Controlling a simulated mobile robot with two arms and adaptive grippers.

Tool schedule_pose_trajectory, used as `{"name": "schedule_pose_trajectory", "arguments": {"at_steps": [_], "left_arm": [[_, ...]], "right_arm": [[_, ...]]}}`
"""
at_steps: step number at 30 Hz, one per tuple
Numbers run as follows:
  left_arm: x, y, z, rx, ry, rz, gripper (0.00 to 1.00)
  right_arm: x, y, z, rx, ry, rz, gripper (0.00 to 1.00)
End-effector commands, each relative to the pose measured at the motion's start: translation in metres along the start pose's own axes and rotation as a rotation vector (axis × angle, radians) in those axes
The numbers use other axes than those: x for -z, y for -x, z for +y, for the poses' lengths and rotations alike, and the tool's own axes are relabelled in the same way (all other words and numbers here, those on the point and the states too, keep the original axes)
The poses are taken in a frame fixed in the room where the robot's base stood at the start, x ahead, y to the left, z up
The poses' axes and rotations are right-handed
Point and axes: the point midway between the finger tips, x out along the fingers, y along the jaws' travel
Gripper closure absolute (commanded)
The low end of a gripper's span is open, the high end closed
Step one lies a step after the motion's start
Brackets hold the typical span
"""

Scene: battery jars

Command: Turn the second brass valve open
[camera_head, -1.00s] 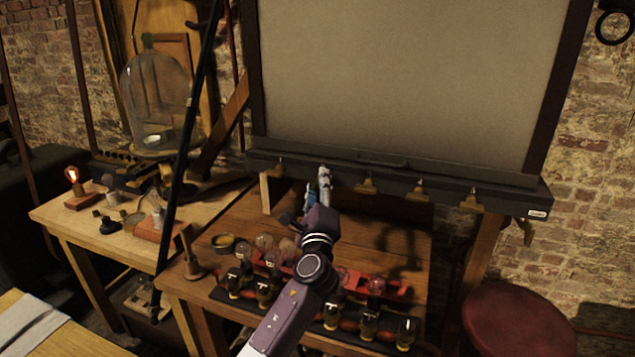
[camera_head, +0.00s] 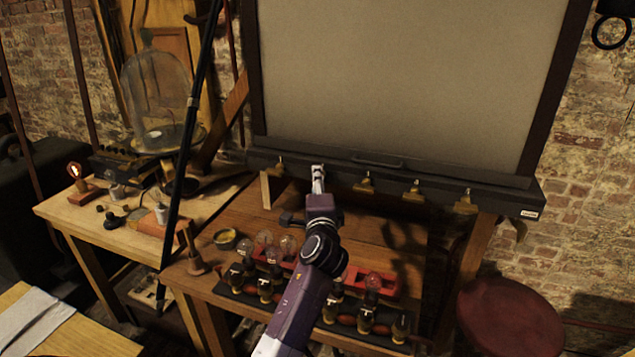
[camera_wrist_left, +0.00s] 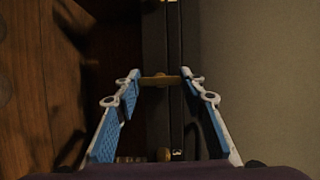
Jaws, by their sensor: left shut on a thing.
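Several brass valves hang in a row along the dark rail (camera_head: 400,175) under the large pale screen. The second brass valve from the left is mostly hidden behind my left gripper (camera_head: 318,180) in the head view. In the left wrist view, its brass handle (camera_wrist_left: 160,81) spans between the two blue-padded fingertips of my left gripper (camera_wrist_left: 160,76), crosswise to the rail. Both tips touch its ends. The first valve (camera_head: 279,168) is left of the gripper, and the third valve (camera_head: 364,184) is to its right. My right gripper is not in view.
Below my left arm, a wooden bench holds glass jars, a red rack (camera_head: 372,283) and a dark tray of several dark jars. A glass bell jar (camera_head: 160,95) stands on the left table. A red stool (camera_head: 510,318) stands at the right.

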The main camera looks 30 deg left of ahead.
Motion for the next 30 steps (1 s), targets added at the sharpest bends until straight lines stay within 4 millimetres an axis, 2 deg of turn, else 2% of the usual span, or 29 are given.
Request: {"name": "schedule_pose_trajectory", "arguments": {"at_steps": [11, 12, 16, 25, 30], "left_arm": [[-0.001, 0.000, 0.002, -0.005, 0.007, -0.002, 0.87], [-0.001, 0.000, 0.002, -0.005, 0.006, -0.002, 0.59], [-0.001, 0.000, 0.001, -0.004, 0.005, -0.001, 0.45], [0.000, 0.001, 0.001, -0.002, 0.004, 0.000, 0.45], [0.000, 0.018, 0.002, -0.003, 0.003, 0.001, 0.45]], "right_arm": [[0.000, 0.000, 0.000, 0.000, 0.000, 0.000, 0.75], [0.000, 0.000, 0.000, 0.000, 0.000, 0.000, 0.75], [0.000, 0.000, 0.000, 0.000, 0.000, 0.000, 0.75], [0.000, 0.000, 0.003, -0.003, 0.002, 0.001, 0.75], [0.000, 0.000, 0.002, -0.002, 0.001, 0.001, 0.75]]}}
